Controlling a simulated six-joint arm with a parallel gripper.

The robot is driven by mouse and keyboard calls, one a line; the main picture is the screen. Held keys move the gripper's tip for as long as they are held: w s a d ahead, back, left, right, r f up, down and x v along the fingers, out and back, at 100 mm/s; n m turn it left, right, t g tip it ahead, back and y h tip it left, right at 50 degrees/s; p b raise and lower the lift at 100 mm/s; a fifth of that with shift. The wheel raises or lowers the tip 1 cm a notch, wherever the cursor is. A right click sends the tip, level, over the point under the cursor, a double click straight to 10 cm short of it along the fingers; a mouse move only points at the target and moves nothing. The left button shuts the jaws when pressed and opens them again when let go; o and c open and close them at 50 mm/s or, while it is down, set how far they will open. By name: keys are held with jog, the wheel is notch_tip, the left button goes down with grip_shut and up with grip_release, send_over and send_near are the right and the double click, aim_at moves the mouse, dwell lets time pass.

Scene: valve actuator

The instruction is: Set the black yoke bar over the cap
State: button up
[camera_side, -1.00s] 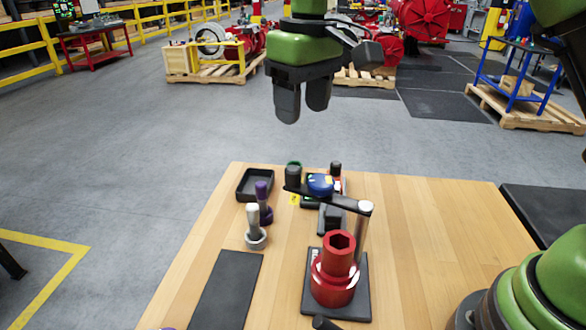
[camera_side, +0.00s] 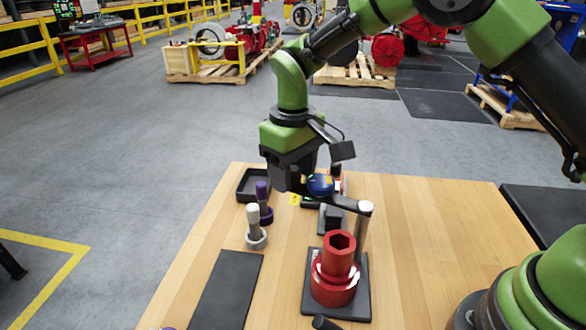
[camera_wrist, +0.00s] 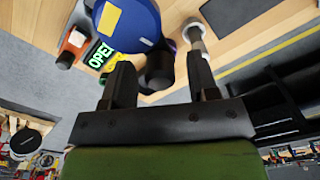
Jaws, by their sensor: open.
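The black yoke bar (camera_side: 345,202) reaches from a silver post (camera_side: 361,235) toward the back left, away from the red flanged piece with a hexagonal opening (camera_side: 338,265). I cannot tell for sure which part is the cap. My gripper (camera_side: 292,180) is lowered at the bar's far end and hides its upright black knob in the side view. In the wrist view, the open fingers of my gripper (camera_wrist: 160,62) stand on either side of a dark round knob (camera_wrist: 160,72). Contact cannot be told.
A blue round part (camera_side: 321,185) stands close beside my gripper. A purple peg (camera_side: 262,195) and a pale peg in a grey ring (camera_side: 255,230) stand to the left. A black tray (camera_side: 241,184) lies behind them. A dark mat (camera_side: 226,292) lies at front left.

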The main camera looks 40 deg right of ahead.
grip_shut()
jog(key=s+a+n, duration=0.3)
jog(key=s+n, duration=0.4)
jog(key=s+a+n, duration=0.3)
jog(key=s+n, duration=0.4)
jog(key=n, duration=0.1)
jog(key=shift+s+a+n, duration=0.2)
jog(key=shift+a+n, duration=0.1)
dwell(0.5)
jog(key=shift+s, duration=0.15)
grip_release()
